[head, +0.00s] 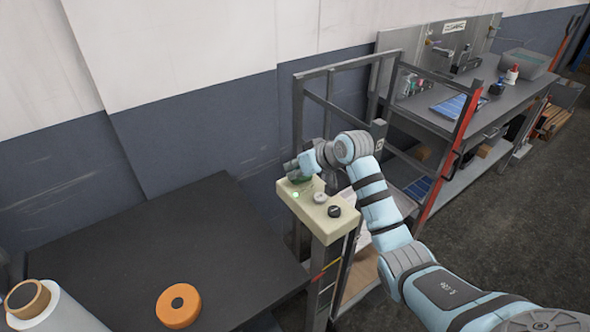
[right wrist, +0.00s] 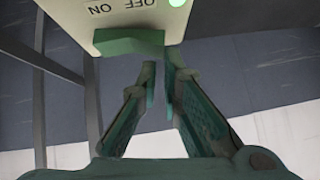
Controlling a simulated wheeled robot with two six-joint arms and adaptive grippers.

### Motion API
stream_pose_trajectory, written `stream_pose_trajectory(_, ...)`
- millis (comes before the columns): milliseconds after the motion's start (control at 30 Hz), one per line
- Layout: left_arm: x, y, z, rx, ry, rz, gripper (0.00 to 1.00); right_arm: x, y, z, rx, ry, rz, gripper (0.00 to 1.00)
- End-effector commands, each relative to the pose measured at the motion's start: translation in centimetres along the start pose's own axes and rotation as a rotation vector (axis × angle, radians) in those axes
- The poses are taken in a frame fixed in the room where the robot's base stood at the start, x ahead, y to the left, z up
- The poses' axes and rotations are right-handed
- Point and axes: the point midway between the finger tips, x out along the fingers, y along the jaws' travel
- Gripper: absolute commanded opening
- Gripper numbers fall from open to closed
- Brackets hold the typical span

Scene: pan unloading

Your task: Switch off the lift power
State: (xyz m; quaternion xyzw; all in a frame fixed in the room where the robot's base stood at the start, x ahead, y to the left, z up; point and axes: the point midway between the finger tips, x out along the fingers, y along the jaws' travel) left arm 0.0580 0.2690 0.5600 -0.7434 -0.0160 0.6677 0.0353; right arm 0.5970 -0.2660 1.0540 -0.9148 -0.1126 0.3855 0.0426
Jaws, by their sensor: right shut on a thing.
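The control box (head: 312,208) is a cream panel on a post, with a lit green lamp (head: 295,194). In the right wrist view the box (right wrist: 115,18) shows the words ON and OFF upside down, with the lit lamp (right wrist: 177,3) beside them. A green switch handle (right wrist: 130,42) sticks out below the lettering. My right gripper (head: 303,167) is at the far left end of the box. Its fingers (right wrist: 160,68) are close together at the right end of the handle, shut on it; the exact contact is partly hidden. My left gripper is not in view.
A pale knob (head: 320,197) and a black knob (head: 334,211) sit on the box. A black table (head: 130,260) with an orange roll (head: 178,306) and a film roll (head: 45,308) stands left. A metal lift frame and a workbench (head: 500,100) stand behind.

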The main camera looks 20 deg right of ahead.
Motion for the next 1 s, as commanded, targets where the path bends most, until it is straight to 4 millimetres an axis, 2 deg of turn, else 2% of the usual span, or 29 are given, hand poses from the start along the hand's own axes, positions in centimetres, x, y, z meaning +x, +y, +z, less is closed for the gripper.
stream_pose_trajectory(800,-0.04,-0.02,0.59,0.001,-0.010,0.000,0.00,0.13,0.02,-0.06,-0.003,-0.002,0.004,0.00)
stream_pose_trajectory(1000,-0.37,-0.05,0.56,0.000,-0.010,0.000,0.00,-0.07,0.66,-0.27,-0.004,-0.002,0.005,0.00)
